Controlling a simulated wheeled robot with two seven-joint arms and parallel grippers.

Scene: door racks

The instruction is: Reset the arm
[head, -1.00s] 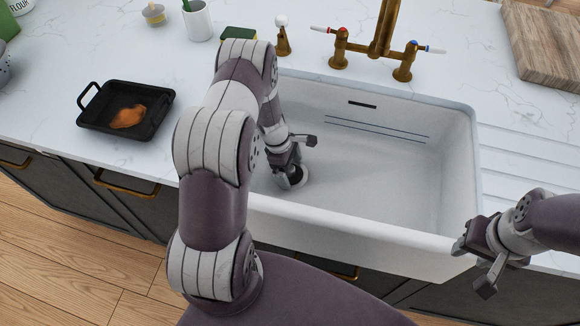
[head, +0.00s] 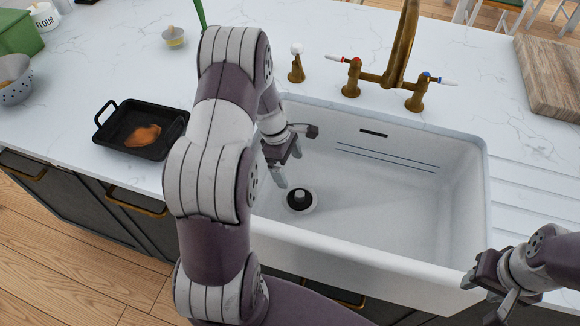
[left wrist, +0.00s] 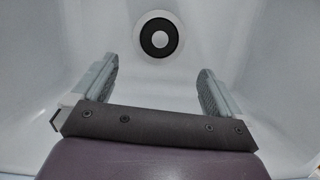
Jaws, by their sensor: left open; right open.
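My left arm comes in from the left and bends down over the white sink. My left gripper (head: 276,170) hangs above the left part of the sink, open and empty. In the left wrist view its two fingers (left wrist: 155,85) are spread apart with only the sink floor beyond. My right gripper (head: 488,292) is at the lower right, by the front right corner of the sink, with nothing seen in it. Its fingers are partly cut by the frame.
The white sink (head: 390,215) has a dark drain (head: 299,199), also in the left wrist view (left wrist: 159,38). A brass faucet (head: 402,50) stands behind it. A black pan (head: 112,131) with orange food (head: 143,135) sits left. A wooden board (head: 552,75) lies right.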

